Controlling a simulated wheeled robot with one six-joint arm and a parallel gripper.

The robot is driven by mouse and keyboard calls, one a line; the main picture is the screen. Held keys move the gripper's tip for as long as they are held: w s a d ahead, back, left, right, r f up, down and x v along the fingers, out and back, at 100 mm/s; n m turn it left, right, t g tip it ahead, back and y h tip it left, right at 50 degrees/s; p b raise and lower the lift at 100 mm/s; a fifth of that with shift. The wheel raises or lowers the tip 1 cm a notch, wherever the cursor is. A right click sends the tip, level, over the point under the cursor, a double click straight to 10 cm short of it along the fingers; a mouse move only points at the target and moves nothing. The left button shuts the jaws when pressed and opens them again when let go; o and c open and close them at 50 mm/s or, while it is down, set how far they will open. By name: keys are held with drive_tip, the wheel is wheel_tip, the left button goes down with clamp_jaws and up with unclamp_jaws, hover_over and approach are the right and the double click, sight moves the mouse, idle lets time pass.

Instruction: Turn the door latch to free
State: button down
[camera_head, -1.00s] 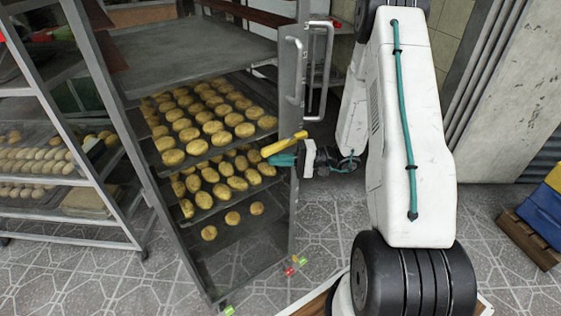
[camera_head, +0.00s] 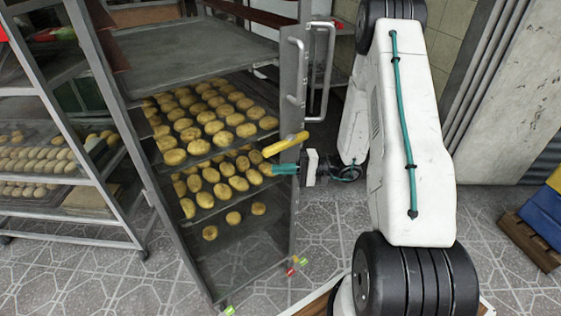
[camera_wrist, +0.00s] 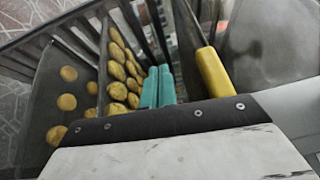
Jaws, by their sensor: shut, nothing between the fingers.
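The door latch is a yellow bar (camera_head: 285,145) on the grey upright at the right side of the tall rack. It slants, with its right end higher than its left. In the wrist view the yellow latch (camera_wrist: 215,72) lies to the right of my fingers. My gripper (camera_head: 281,169) has teal fingers, shut and empty, pointing left just below the latch. A small gap shows between the fingers and the bar in the head view. The fingers (camera_wrist: 157,86) also lie close together in the wrist view. The latch's pivot is not clearly visible.
Trays of round buns (camera_head: 211,123) fill the rack behind the latch. A long grey handle (camera_head: 329,70) stands above the latch. Another rack of buns (camera_head: 40,160) is at the left. A pallet with blue and yellow sacks (camera_head: 540,218) lies at the right. Tiled floor is open in front.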

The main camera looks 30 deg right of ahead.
drive_tip(key=s+d+f, duration=0.4)
drive_tip(key=d, duration=0.4)
drive_tip(key=shift+s, duration=0.25)
drive_tip(key=shift+d+f, duration=0.1)
drive_tip(key=s+a+r+n+g+h, duration=0.2)
drive_tip(key=s+a+r+h, duration=0.3)
drive_tip(key=r, duration=0.5)
drive_tip(key=s+a+r+n+g+h, duration=0.2)
drive_tip(key=s+a+r+h, duration=0.3)
drive_tip(key=s+r, duration=0.4)
drive_tip(key=s+a+r+n+g+h, duration=0.1)
drive_tip(key=s+a+r+g+h, duration=0.1)
drive_tip(key=s+a+r+h, duration=0.4)
wheel_tip(320, 180, up, 6)
drive_tip(key=shift+s+f+n+g+h, duration=0.2)
drive_tip(key=shift+s+n+g+h, duration=0.15)
drive_tip(key=shift+s, duration=0.45)
